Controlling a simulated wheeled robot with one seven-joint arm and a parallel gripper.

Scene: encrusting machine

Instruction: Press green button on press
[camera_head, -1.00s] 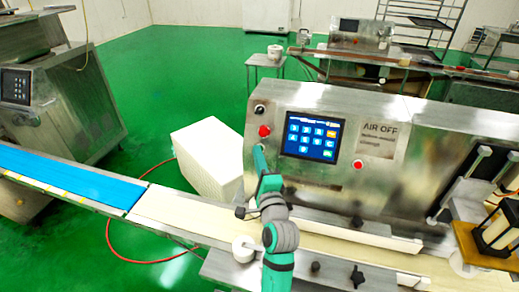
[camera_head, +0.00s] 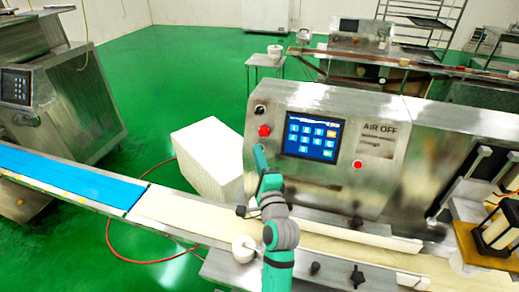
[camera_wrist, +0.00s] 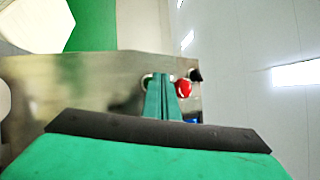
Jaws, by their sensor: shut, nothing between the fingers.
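The steel press (camera_head: 330,178) stands right of centre in the head view. Its front panel has a lit touchscreen (camera_head: 313,136) and a red button (camera_head: 264,130). My gripper (camera_head: 259,149) is at the panel just below that red button, left of the screen. In the wrist view my gripper (camera_wrist: 161,77) is shut and empty, its green fingers pointing at the steel panel. A pale rim shows around the fingertips, and the red button (camera_wrist: 183,88) is just right of them.
A black knob (camera_head: 259,109) sits above the red button, and another red button (camera_head: 357,164) is right of the screen. A conveyor belt (camera_head: 180,212) runs below the panel. A white box (camera_head: 208,158) stands on the floor to the left.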

